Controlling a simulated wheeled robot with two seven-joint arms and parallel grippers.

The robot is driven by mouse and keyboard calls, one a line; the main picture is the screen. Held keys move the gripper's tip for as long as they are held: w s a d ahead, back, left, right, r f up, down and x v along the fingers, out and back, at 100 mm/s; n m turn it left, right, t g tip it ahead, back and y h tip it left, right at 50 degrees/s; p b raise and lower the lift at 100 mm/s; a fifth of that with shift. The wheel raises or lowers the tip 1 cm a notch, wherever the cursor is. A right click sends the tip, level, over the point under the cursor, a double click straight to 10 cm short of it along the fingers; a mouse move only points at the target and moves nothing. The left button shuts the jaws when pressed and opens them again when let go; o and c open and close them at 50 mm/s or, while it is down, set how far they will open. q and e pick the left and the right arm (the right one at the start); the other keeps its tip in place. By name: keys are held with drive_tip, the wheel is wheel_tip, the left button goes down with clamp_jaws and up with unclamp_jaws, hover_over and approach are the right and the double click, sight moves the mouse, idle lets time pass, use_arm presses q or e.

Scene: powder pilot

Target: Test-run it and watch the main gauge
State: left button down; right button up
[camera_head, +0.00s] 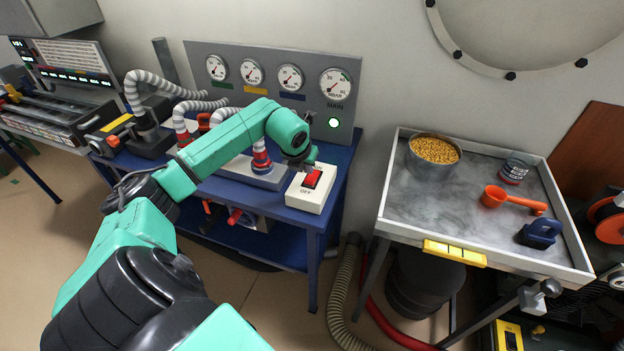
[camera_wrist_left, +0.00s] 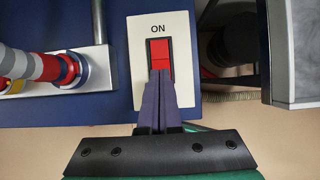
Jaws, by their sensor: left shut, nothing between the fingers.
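A white switch box (camera_head: 306,195) with a red rocker (camera_head: 312,178) sits on the blue bench's front right corner; "OFF" shows at its near side. In the left wrist view, "ON" is printed above the rocker (camera_wrist_left: 160,52). My left gripper (camera_head: 308,163) is shut and empty; its fingertips (camera_wrist_left: 161,76) overlap the rocker's lower end, and I cannot tell whether they touch it. The main gauge (camera_head: 335,83) is the rightmost dial on the grey panel; its needle is too small to read surely. My right gripper is out of view.
Several smaller gauges share the grey panel (camera_head: 300,57). Striped hoses (camera_head: 160,83) run to fittings on the bench (camera_head: 330,190). At right, a metal tray table (camera_head: 398,190) holds a bowl of yellow pellets (camera_head: 434,150), an orange scoop (camera_head: 512,200) and a blue tool (camera_head: 540,232).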

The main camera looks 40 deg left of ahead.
sight(309, 180)
use_arm(q)
wheel_tip(309, 180, down, 4)
drive_tip(key=shift+r+b, duration=0.15)
drive_tip(key=shift+b, duration=1.1)
drive_tip(key=shift+r, duration=0.1)
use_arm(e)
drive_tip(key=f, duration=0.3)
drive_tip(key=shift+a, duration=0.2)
use_arm(q)
drive_tip(key=shift+r, duration=0.1)
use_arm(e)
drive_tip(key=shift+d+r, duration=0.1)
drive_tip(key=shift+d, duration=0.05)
use_arm(q)
drive_tip(key=shift+r+p, duration=1.25)
drive_tip(key=shift+r, duration=0.75)
drive_tip(key=shift+s+r, duration=0.1)
drive_tip(key=b+v, duration=0.3)
drive_tip(key=v, duration=1.1)
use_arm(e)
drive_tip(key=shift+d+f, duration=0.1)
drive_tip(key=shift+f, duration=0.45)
